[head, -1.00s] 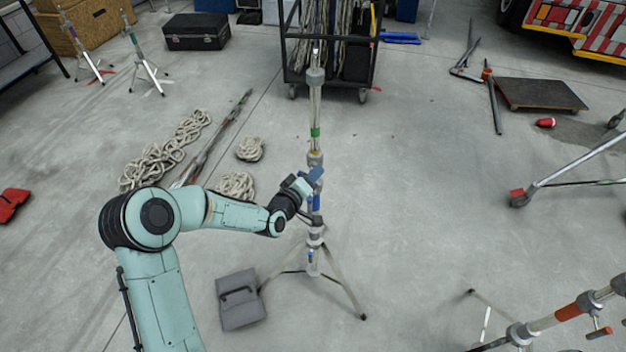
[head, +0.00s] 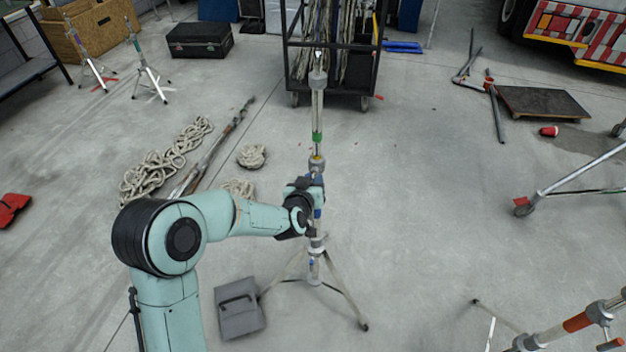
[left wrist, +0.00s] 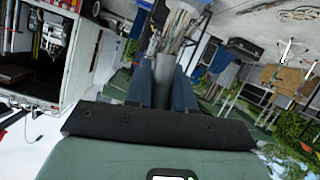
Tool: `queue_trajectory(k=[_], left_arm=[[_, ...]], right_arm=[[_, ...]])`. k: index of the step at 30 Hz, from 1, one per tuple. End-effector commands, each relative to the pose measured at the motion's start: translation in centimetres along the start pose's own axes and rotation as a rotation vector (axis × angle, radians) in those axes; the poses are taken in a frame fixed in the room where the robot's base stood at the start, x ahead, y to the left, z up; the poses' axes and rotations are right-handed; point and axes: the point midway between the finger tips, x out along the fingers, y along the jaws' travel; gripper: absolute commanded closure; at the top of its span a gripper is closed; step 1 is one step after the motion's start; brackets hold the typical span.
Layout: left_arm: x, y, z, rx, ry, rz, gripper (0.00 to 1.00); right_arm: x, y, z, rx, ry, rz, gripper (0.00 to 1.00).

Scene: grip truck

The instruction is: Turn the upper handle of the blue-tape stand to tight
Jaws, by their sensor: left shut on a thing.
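The blue-tape stand (head: 316,245) stands upright on its tripod legs in the middle of the head view. It has a green band (head: 317,137) higher on its tube, and blue tape (head: 317,212) shows just below my gripper. My left gripper (head: 315,184) is at the stand's upper collar, reaching in from the left. In the left wrist view its two dark blue fingers (left wrist: 160,84) are closed on a grey piece, which I take to be the upper handle (left wrist: 158,68). The gripper hides most of that handle in the head view. My right gripper is not in view.
A grey folded bag (head: 240,308) lies left of the tripod legs. Rope coils (head: 165,160) and poles (head: 212,150) lie behind my arm. A wheeled rack (head: 330,100) stands behind the stand. Another stand with orange tape (head: 577,322) is at lower right. The floor between is clear.

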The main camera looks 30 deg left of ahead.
Motion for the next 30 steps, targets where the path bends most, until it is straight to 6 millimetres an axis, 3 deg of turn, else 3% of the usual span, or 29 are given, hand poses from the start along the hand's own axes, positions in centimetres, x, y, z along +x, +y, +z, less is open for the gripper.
queue_trajectory(k=[20, 21, 23, 30], left_arm=[[0.02, -0.05, -0.23, 0.061, 0.007, -0.025, 1.00], [0.02, -0.05, -0.23, 0.061, 0.007, -0.025, 0.71], [0.02, -0.05, -0.22, 0.061, 0.007, -0.025, 0.56], [0.01, -0.05, -0.09, 0.061, 0.003, -0.025, 0.56]], right_arm=[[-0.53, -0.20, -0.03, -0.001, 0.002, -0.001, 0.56], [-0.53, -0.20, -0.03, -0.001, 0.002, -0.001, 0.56], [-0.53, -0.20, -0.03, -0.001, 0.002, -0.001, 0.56], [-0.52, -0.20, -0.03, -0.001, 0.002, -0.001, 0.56]])
